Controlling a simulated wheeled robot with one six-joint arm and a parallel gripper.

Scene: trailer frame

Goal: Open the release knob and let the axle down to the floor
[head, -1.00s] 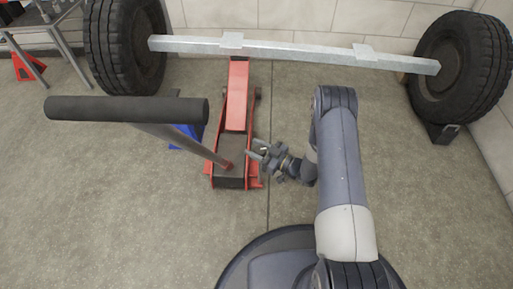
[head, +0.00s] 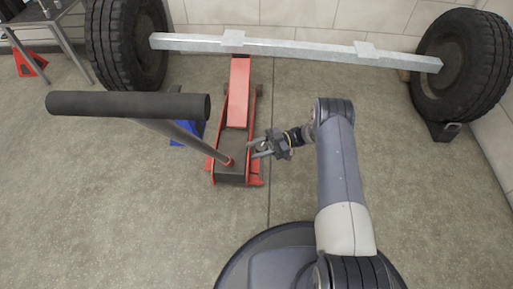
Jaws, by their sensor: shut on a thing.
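The axle is a pale metal beam (head: 300,48) between the left wheel (head: 126,45) and the right wheel (head: 462,62) at the back. The red floor jack (head: 238,95) stands with its far end under the beam's left part; the contact is hidden. Its handle (head: 130,105) leans up toward the left with a dark grip. My gripper (head: 256,149) is at the right side of the jack's near end, shut on the release knob. The knob is small and mostly hidden by the fingers.
A blue object (head: 186,133) is left of the jack, partly behind the handle. A dark chock (head: 444,131) sits by the right wheel. A red stand (head: 29,63) and a metal frame are at far left.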

